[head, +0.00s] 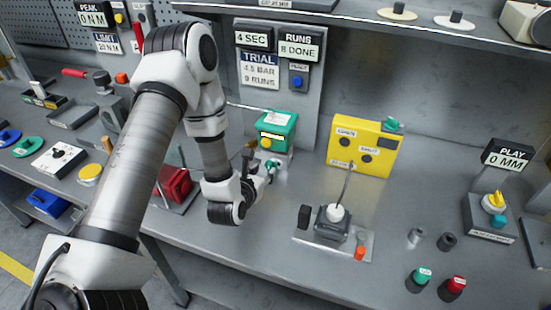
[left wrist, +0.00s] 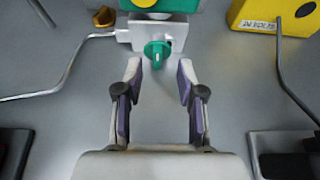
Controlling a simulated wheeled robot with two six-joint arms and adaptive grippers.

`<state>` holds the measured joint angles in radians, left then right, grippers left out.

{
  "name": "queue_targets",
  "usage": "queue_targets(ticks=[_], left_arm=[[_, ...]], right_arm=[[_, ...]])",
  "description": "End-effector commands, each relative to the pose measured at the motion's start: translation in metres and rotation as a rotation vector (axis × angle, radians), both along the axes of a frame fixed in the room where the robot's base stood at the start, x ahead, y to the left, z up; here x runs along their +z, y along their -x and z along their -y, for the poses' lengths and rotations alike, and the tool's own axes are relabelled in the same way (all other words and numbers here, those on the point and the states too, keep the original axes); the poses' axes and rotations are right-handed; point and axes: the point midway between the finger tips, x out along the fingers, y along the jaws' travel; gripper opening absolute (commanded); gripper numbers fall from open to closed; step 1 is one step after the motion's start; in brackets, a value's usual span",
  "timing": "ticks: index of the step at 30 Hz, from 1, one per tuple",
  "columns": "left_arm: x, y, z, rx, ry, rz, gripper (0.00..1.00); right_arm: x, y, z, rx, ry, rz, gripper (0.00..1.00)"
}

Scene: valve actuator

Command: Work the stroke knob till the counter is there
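The green stroke knob (left wrist: 156,51) sits on the front of a white block (left wrist: 125,36) below the green actuator box (head: 278,131). My left gripper (left wrist: 159,68) is open, with one finger on each side of the space just in front of the knob; I see no contact. In the head view my left gripper (head: 262,172) is at the white block, and its wrist partly hides this spot. The counter (head: 299,47) reads "RUNS 8 DONE". The trial card (head: 260,71) below the "4 SEC" display (head: 254,38) shows a bar value and "9 RUNS". My right gripper is not in view.
A blue button (head: 297,82) is under the counter. A yellow box (head: 361,146) stands right of the actuator. A grey joystick unit (head: 333,222) is nearer the front. A red block (head: 174,184) lies to the left. Thin metal pipe (left wrist: 60,94) runs left from the white block.

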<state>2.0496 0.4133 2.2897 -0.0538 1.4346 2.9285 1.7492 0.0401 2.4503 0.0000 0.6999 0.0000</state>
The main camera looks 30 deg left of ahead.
Motion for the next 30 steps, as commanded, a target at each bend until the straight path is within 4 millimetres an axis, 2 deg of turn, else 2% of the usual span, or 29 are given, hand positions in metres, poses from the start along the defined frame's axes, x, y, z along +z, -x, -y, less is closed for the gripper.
queue_targets(ticks=[1, 6, 15, 17, 18, 19, 30], left_arm=[[0.0, -0.009, -0.002, 0.0, -0.004, 0.001, 0.39], [-0.012, -0.034, -0.009, 0.001, -0.004, 0.0, 0.39], [-0.017, -0.041, -0.01, 0.0, -0.003, -0.001, 0.39], [-0.017, -0.041, -0.01, 0.0, -0.003, -0.001, 0.21], [-0.017, -0.041, -0.01, 0.0, -0.003, -0.001, 0.07], [-0.017, -0.041, -0.01, 0.0, -0.003, -0.001, 0.0], [-0.018, -0.041, -0.009, -0.001, -0.021, -0.005, 0.0]], right_arm=[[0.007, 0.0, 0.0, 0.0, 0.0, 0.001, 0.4], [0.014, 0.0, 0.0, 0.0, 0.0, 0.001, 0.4], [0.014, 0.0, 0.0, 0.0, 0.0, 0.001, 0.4], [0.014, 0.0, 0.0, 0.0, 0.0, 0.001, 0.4], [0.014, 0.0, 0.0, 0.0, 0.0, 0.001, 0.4], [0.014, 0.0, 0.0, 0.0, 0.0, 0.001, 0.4], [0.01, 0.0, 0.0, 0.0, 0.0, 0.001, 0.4]])
